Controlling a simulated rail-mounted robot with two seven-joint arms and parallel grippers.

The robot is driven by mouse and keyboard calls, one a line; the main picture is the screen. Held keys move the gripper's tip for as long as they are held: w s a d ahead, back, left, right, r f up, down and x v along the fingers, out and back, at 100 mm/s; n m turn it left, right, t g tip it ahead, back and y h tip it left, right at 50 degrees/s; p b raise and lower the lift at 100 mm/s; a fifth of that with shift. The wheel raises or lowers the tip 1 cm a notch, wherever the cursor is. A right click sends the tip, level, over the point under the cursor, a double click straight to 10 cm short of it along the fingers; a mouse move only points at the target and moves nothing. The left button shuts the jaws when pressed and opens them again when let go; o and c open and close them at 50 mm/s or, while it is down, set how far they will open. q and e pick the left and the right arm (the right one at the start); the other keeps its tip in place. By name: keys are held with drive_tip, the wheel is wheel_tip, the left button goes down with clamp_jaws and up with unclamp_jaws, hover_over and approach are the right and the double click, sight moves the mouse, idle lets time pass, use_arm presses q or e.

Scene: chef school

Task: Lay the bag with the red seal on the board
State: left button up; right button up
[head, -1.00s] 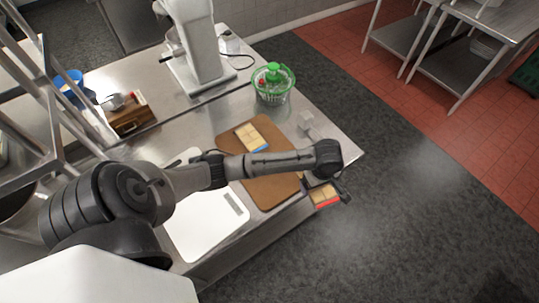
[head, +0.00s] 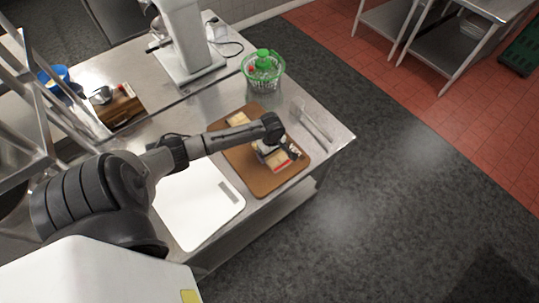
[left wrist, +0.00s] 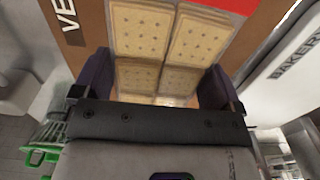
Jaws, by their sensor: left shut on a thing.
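The bag with the red seal (head: 281,164) holds several square crackers. My left gripper (head: 276,152) is shut on it, over the brown board (head: 275,183) in the head view. I cannot tell whether the bag touches the board. In the left wrist view the bag (left wrist: 145,40) lies between the two dark fingers (left wrist: 155,88), with its red seal at the top. The brown board (left wrist: 88,22) shows behind it, with part of its lettering. My right gripper is not in view.
Another cracker bag (head: 238,119) lies at the board's far left end, partly hidden by my arm. A white board (head: 195,215) lies to the left.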

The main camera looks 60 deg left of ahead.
use_arm(q)
drive_tip(key=shift+s+a+f, duration=0.1)
drive_tip(key=shift+a+f, duration=0.15)
drive_tip(key=shift+a, duration=0.25)
drive_tip(key=shift+f, duration=2.05)
drive_tip(key=shift+f, duration=0.1)
drive_tip(key=o, duration=0.6)
drive_tip(key=shift+o, duration=0.2)
